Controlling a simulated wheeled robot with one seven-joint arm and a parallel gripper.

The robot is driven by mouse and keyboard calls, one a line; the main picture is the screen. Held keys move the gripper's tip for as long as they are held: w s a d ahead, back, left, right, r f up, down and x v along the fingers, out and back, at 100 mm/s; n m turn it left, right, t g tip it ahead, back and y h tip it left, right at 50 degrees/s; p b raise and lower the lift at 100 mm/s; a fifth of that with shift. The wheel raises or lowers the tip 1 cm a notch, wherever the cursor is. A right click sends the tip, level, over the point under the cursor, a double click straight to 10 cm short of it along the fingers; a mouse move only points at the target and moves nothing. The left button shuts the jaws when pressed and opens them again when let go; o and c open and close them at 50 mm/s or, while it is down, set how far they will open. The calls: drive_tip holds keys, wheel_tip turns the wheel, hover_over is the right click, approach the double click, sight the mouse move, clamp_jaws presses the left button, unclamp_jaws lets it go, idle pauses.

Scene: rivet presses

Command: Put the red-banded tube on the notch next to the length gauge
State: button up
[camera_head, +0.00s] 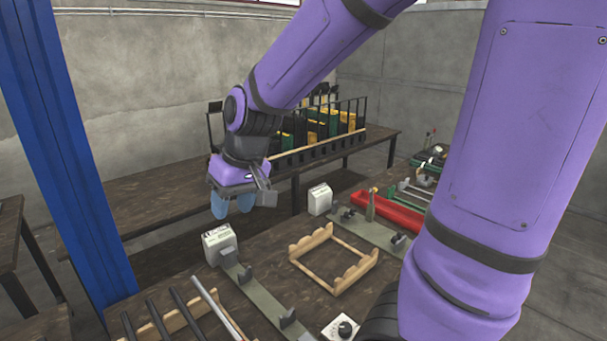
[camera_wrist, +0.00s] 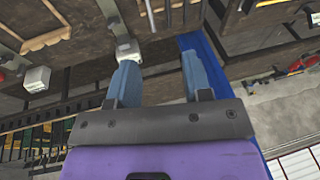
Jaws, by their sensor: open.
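My gripper (camera_head: 233,205) hangs open and empty above the table's far left part; its two blue fingers also show spread in the wrist view (camera_wrist: 158,68). No red band can be made out on any tube. Several dark tubes (camera_head: 187,311) and a pale silver tube (camera_head: 216,308) lie across a wooden rack (camera_head: 172,324) at the bottom left, partly cut off. A notched wooden frame (camera_head: 333,258) stands empty mid-table. Left of it lies a grey rail (camera_head: 262,297) with dark brackets and a white box (camera_head: 219,243), perhaps the length gauge. I cannot tell for sure.
A second rail with a white box (camera_head: 320,199) lies behind the frame, near a red tray (camera_head: 386,216). A blue post (camera_head: 60,150) stands at the left. A back table carries a black slotted rack (camera_head: 318,130) with yellow and green items. My arm hides the right side.

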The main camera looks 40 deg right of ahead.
drive_tip(key=s+d+r+t+h, duration=0.1)
drive_tip(key=s+d+r, duration=0.1)
drive_tip(key=s+r, duration=0.2)
drive_tip(key=s+d+r+t+h, duration=0.1)
drive_tip(key=s+r, duration=0.4)
drive_tip(key=s, duration=0.5)
drive_tip(key=shift+s+d+r+t, duration=0.2)
drive_tip(key=shift+s+d+t, duration=0.15)
drive_tip(key=shift+d, duration=0.25)
